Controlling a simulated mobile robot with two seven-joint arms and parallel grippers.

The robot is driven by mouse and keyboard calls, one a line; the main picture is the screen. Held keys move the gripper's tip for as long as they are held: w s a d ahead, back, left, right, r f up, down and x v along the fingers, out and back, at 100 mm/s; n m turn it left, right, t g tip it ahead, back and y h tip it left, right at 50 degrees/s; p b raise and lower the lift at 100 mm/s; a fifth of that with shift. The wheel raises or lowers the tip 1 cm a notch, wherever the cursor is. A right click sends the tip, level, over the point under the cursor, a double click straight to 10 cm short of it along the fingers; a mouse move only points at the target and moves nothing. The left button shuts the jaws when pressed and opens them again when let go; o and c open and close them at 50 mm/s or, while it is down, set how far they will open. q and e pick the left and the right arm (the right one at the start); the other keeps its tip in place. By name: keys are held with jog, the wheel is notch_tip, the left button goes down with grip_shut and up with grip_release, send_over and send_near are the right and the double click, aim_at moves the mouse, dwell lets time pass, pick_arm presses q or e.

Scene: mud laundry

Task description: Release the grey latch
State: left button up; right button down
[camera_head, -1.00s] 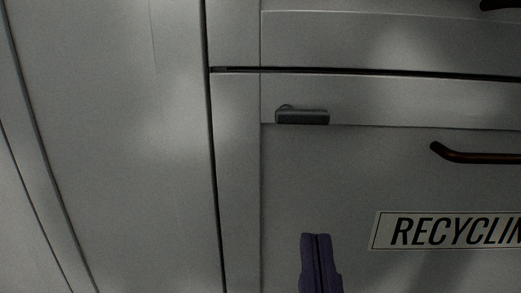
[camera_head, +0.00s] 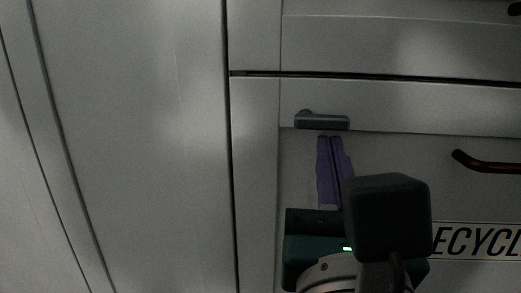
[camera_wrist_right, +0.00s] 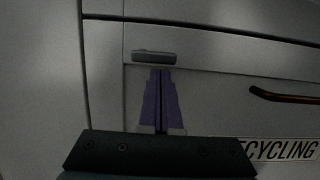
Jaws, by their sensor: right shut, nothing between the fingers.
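The grey latch (camera_head: 322,122) is a small bar lying level on the white cabinet front, just above the recycling drawer's top edge. It also shows in the right wrist view (camera_wrist_right: 154,57). My right gripper (camera_head: 329,138) has purple fingers pressed together, with nothing between them. Its tips are just below the latch in the head view; in the right wrist view the tips (camera_wrist_right: 161,71) also appear just under it. I cannot tell whether they touch it. My left gripper is not in view.
A dark curved handle (camera_head: 487,163) is on the recycling drawer to the right. The RECYCLING label (camera_head: 480,240) is partly hidden behind my right arm. Flat white panels (camera_head: 130,140) fill the left, with nothing standing out from them.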

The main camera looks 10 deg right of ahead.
jog(key=shift+d+r+n+p, duration=0.1)
jog(key=shift+n+p, duration=0.3)
jog(key=shift+s+d+r+n+y+p, duration=0.1)
jog(key=shift+d+r+n+y+p, duration=0.1)
jog(key=shift+n+y+p, duration=0.55)
jog(key=n+p, duration=0.2)
jog(key=r+n+y+p, duration=0.1)
jog(key=n+p, duration=0.1)
jog(key=n, duration=0.1)
jog(key=r+n+y+p, duration=0.1)
jog(key=n+p, duration=0.1)
jog(key=shift+s+d+n+p, duration=0.1)
jog(key=shift+d+n+p, duration=0.15)
jog(key=shift+d+p, duration=0.1)
jog(key=n+p, duration=0.2)
jog(key=r+n+y+p, duration=0.1)
jog(key=p, duration=0.1)
jog(key=n+p, duration=0.2)
jog(key=shift+a+r+n+g, duration=0.1)
jog(key=shift+r+n+g, duration=0.2)
jog(key=shift+g, duration=0.1)
jog(key=shift+a+r+n+g+y+p, duration=0.15)
jog(key=shift+r+n+g+y+p, duration=0.1)
jog(key=shift+n+p, duration=0.8)
jog(key=shift+a+r+n+g+y+p, duration=0.1)
jog(key=shift+r+n+g+p, duration=0.1)
jog(key=shift+n+p, duration=0.8)
jog(key=shift+f, duration=0.1)
